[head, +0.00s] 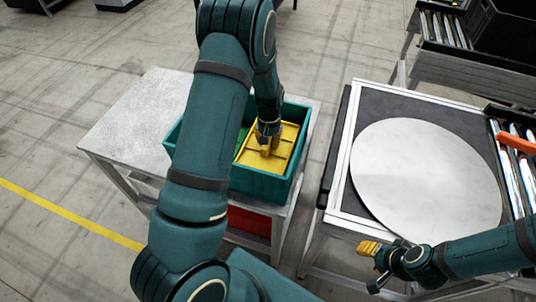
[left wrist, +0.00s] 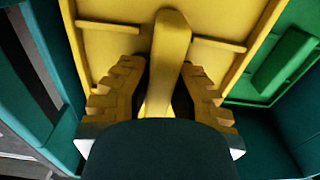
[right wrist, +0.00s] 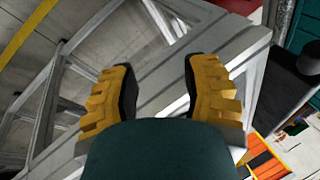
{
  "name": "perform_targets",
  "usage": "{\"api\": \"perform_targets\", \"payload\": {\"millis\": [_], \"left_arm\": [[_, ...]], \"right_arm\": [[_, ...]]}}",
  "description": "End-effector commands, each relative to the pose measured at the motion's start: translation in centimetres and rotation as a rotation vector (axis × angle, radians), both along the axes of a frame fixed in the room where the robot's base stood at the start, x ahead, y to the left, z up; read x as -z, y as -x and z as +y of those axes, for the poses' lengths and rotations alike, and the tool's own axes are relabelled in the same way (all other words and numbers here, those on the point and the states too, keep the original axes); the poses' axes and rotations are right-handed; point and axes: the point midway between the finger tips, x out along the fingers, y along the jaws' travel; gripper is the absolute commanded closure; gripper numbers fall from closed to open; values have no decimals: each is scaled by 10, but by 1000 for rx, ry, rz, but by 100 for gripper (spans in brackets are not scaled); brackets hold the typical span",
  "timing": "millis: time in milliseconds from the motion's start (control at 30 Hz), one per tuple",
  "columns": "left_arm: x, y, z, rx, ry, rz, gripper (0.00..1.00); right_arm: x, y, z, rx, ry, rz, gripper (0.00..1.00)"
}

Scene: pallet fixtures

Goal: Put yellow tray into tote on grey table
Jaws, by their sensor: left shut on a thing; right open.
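The yellow tray (head: 286,143) is inside the teal tote (head: 263,185), in its right part. The tote stands on the grey table (head: 140,110). My left gripper (head: 268,143) reaches down into the tote and is shut on the tray's raised middle handle. In the left wrist view the yellow tray (left wrist: 115,45) fills the upper middle, with its handle between the two fingers (left wrist: 165,95). Whether the tray rests on the tote's floor cannot be told. My right gripper (head: 370,262) is open and empty, low at the right; it also shows in the right wrist view (right wrist: 158,95).
A green tray (left wrist: 285,65) lies beside the yellow one in the tote. A round white disc (head: 425,178) lies on a dark-topped table to the right. A roller conveyor (head: 515,165) and a black crate (head: 505,30) are farther right. The grey table's left part is clear.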

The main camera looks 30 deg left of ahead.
Motion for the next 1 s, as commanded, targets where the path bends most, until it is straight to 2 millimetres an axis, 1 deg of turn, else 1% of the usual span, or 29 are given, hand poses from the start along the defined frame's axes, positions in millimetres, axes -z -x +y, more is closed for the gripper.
{"api": "perform_targets", "payload": {"millis": [33,100,200,367,633,700,1000], "left_arm": [[11,1,0,0,1,3,100],[22,1,0,0,1,2,100],[30,0,0,-1,0,0,100],[38,0,0,-1,0,0,100],[75,0,0,0,1,1,100],[78,0,0,0,1,-1,100],[80,0,0,0,1,-2,100]], "right_arm": [[1,0,0,0,0,0,53],[1,0,0,0,0,0,53],[1,0,0,0,0,0,53],[2,0,0,0,0,0,53],[3,0,0,0,1,0,53],[3,0,0,0,1,0,53],[6,0,0,0,1,0,53]]}}
